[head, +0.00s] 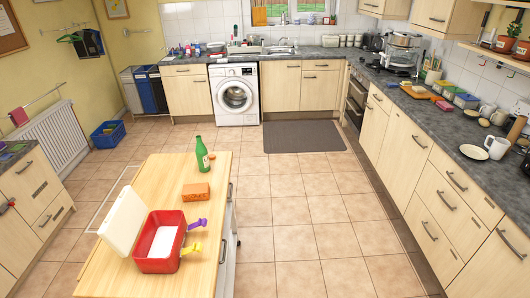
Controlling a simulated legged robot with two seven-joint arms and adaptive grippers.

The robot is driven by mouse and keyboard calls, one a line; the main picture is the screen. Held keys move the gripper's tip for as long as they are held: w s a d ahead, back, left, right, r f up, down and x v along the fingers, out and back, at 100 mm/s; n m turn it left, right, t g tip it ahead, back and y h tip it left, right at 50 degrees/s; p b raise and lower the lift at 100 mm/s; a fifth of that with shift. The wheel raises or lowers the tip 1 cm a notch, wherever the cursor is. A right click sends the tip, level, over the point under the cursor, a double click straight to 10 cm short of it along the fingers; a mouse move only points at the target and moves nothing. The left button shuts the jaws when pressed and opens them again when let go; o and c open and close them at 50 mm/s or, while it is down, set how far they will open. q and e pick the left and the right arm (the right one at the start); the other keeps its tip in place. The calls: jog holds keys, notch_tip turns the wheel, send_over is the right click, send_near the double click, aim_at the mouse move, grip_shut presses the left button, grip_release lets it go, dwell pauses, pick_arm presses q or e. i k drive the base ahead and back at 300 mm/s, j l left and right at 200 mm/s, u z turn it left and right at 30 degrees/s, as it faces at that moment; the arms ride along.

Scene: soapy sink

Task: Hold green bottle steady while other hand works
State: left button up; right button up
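A green bottle (202,156) with a pale label stands upright near the far right corner of a light wooden table (160,178). Nothing is touching it. An orange sponge-like block (196,192) with holes lies on the table in front of the bottle, apart from it. Neither of my grippers shows in the head view.
A red box (159,262) with a white interior sits at the table's near end, its cream lid (122,220) tilted open. A purple-ended piece (197,224) and a yellow-ended piece (191,248) are at its right side. The table's far left is clear.

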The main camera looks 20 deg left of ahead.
aim_at(201, 151)
jog(key=i+l+z, duration=0.1)
jog(key=i+l, duration=0.2)
jog(key=i, duration=0.15)
jog(key=i+l+z, duration=0.15)
jog(key=i+l, duration=0.15)
jog(key=i, duration=0.15)
jog(key=i+u, duration=0.35)
jog(key=u, duration=0.15)
jog(key=i+u, duration=0.45)
jog(key=i+l+u, duration=0.2)
jog(key=u, duration=0.3)
jog(key=i+l+u, duration=0.15)
jog(key=i+u, duration=0.15)
jog(key=u, duration=0.15)
jog(key=i+l+u, duration=0.25)
jog(key=u, duration=0.15)
jog(key=i+l+u, duration=0.25)
jog(key=l+u, duration=0.2)
jog(key=i+l+u, duration=0.15)
jog(key=l+u, duration=0.15)
jog(key=u, duration=0.15)
